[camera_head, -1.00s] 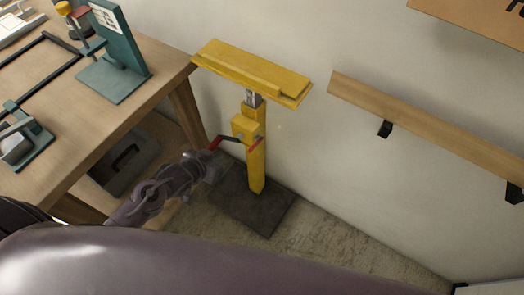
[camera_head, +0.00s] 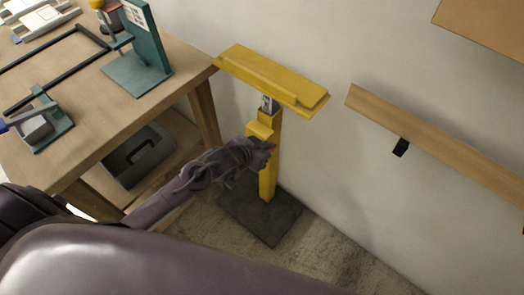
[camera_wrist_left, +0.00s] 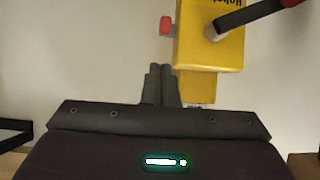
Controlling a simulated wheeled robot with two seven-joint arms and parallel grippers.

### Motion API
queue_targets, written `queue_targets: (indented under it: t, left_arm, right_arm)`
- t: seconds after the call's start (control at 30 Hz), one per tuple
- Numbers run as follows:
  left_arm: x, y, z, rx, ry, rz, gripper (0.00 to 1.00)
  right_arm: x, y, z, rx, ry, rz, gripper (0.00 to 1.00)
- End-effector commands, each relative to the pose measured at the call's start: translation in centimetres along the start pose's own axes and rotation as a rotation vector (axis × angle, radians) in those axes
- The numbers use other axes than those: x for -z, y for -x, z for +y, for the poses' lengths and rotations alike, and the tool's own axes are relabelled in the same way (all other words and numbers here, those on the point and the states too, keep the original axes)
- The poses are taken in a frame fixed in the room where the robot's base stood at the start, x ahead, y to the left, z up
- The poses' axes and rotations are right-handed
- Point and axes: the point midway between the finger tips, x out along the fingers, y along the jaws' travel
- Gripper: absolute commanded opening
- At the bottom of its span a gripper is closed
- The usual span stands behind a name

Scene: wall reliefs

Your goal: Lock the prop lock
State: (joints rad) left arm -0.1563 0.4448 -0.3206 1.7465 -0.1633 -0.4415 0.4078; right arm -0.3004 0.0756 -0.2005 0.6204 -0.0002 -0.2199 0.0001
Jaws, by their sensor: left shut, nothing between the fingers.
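The yellow prop (camera_head: 269,178) stands upright against the wall, with a flat yellow top (camera_head: 272,78) and a dark base plate (camera_head: 260,222). Its yellow housing (camera_head: 262,128) is partly hidden behind my left gripper. In the left wrist view the housing (camera_wrist_left: 210,50) carries a dark lever (camera_wrist_left: 250,17) with a red grip (camera_wrist_left: 291,2) at the upper right and a small red knob (camera_wrist_left: 165,25) on its left side. My left gripper (camera_head: 268,152) is shut and empty in front of the housing; its fingertips (camera_wrist_left: 160,68) show just below the red knob. Contact cannot be told. My right gripper is not in view.
A wooden workbench (camera_head: 105,135) with teal tools stands at the left, and a grey toolbox (camera_head: 137,152) lies on its lower shelf. A wooden rail (camera_head: 430,135) runs along the wall at the right. Floor (camera_head: 325,255) is free to the right of the base plate.

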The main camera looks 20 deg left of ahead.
Motion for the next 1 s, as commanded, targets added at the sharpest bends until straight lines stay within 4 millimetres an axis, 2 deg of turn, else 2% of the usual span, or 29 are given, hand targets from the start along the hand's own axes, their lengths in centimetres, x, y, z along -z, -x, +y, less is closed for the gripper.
queue_targets:
  t: [0.03, 0.2, 0.63, 0.83, 1.0]
  left_arm:
    - [-0.7, -0.1, 0.0, -0.001, 0.000, -0.002, 0.00]
    - [-1.9, -0.4, 0.0, 0.000, 0.000, 0.001, 0.00]
    - [-2.3, -0.5, 0.0, 0.000, 0.000, 0.001, 0.00]
    - [-4.3, -0.7, 0.0, 0.000, 0.003, -0.002, 0.00]
    - [-5.1, -0.8, 0.1, -0.001, 0.000, -0.008, 0.00]
  right_arm:
    - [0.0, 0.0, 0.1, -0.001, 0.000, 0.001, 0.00]
    - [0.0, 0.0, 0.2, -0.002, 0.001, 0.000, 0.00]
    - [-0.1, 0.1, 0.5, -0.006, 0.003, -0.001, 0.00]
    - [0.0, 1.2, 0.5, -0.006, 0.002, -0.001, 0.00]
    - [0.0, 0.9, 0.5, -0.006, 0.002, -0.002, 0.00]
